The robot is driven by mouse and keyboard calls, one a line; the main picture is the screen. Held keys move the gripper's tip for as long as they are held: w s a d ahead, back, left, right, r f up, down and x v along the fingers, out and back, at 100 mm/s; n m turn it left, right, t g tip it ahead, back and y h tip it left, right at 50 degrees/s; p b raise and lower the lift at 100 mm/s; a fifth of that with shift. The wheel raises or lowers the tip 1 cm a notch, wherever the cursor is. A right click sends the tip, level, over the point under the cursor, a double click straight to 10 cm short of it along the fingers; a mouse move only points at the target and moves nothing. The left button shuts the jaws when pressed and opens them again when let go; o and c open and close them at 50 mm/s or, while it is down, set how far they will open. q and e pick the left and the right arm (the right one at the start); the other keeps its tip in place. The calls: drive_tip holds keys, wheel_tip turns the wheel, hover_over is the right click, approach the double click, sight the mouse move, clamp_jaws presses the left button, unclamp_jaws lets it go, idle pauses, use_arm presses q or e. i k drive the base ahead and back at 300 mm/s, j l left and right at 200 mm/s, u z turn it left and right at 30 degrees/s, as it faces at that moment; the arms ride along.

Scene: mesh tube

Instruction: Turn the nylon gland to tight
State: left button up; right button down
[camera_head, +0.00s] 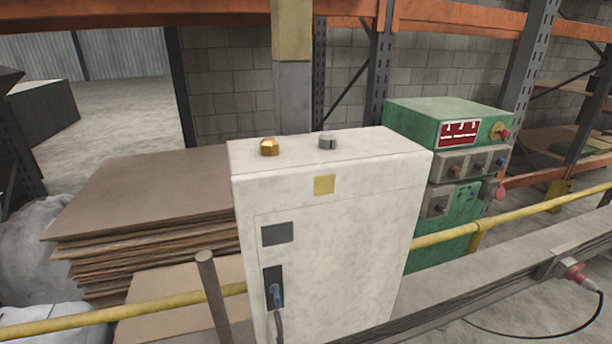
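Two glands stand on top of a white cabinet (330,235). The left one is a brass-coloured gland (269,147). The right one is a grey gland (327,141), which looks like the nylon one, with a dark mark on its side. How tight it is cannot be told from here. Neither of my grippers shows in the head view.
A green machine (440,120) with knobs and a red display stands right of the cabinet. A yellow rail (540,208) and a grey beam (500,255) run past it. Stacked brown boards (140,205) lie at left. The cabinet top is otherwise clear.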

sight(328, 140)
drive_tip(key=l+u, duration=0.2)
drive_tip(key=l, duration=0.25)
drive_tip(key=l+u, duration=0.25)
drive_tip(key=l, duration=0.25)
drive_tip(key=l+u, duration=0.2)
drive_tip(key=l, duration=0.25)
drive_tip(key=l+u, duration=0.2)
drive_tip(key=l, duration=0.25)
drive_tip(key=k+l+u, duration=0.25)
drive_tip(key=l, duration=0.15)
drive_tip(key=l+u, duration=0.2)
drive_tip(key=l, duration=0.25)
drive_tip(key=k+l+u, duration=0.2)
drive_tip(key=l, duration=0.2)
